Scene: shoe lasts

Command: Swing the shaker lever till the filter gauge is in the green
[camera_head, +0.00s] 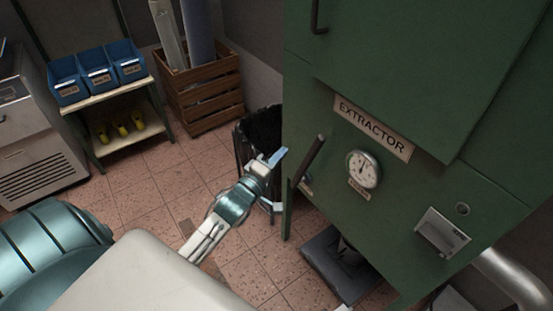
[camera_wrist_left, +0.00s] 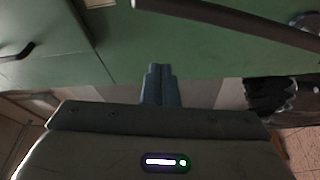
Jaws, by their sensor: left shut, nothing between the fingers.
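The green extractor cabinet (camera_head: 420,95) fills the right half of the head view. The shaker lever (camera_head: 310,158), a dark bar, stands out from its left front, tilted with its upper end to the right. In the left wrist view the lever (camera_wrist_left: 235,18) crosses the top right. The round white filter gauge (camera_head: 362,169) sits under the EXTRACTOR plate; its needle and colours are too small to read. My left gripper (camera_head: 281,157) is just left of the lever, apart from it. Its fingers (camera_wrist_left: 160,83) are shut together and empty. My right gripper is not in view.
A dark bin (camera_head: 243,150) stands behind my left gripper. A wooden crate (camera_head: 203,95) with rolls and a shelf with blue bins (camera_head: 98,76) stand at the back left. A dark tray (camera_head: 338,267) lies under the cabinet. Tiled floor (camera_head: 140,188) is clear at the left.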

